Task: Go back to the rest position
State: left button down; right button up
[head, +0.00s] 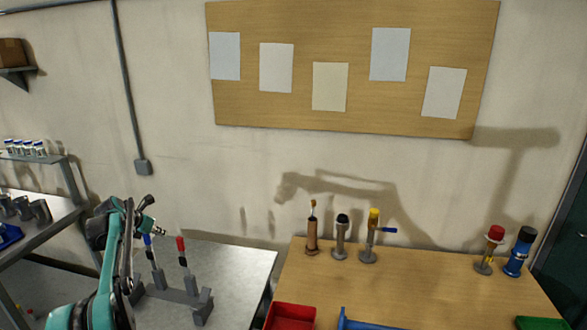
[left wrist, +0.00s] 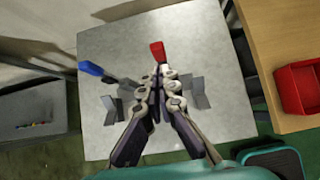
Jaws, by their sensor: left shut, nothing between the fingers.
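My left arm comes up from the lower left in the head view. My left gripper (head: 152,215) is above the metal table (head: 235,262). In the left wrist view the left gripper (left wrist: 158,75) points down at that table with its fingers together and nothing between them. A grey rack (head: 180,294) on the table holds a blue-tipped tool (head: 147,240) and a red-tipped tool (head: 182,252), both upright. In the left wrist view the red tip (left wrist: 157,50) shows just beyond the fingertips; I cannot tell whether they touch. My right gripper is not in view.
A wooden table (head: 420,285) on the right holds a red bin (head: 291,316), a blue item (head: 370,324), a green tray (head: 540,323) and several upright tools. A shelf unit (head: 50,230) with cups stands at left. A corkboard (head: 350,110) hangs on the wall.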

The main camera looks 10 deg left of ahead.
pick_arm(q)
jog(key=s+d+r+m+b, duration=0.15)
jog(key=s+d+m, duration=0.3)
jog(key=d, duration=0.45)
jog(key=s+d+m+g+b, duration=0.1)
jog(key=s+d+m+b, duration=0.25)
jog(key=d+m, duration=0.4)
jog(key=s+d+m+b, duration=0.1)
jog(key=s+d+m, duration=0.3)
jog(key=d, duration=0.7)
jog(key=s+d+f+m+b, duration=0.2)
jog(key=s+d+f+m, duration=0.3)
jog(key=s, duration=0.3)
jog(key=s+d+f+m+b, duration=0.2)
jog(key=s+d+f+m, duration=0.3)
jog(key=s+m, duration=0.3)
jog(key=s+d+f+m+b, duration=0.2)
jog(key=s+d+f+m, duration=0.4)
jog(key=s, duration=0.3)
jog(key=shift+s+f+m, duration=0.4)
jog(key=shift+f, duration=0.25)
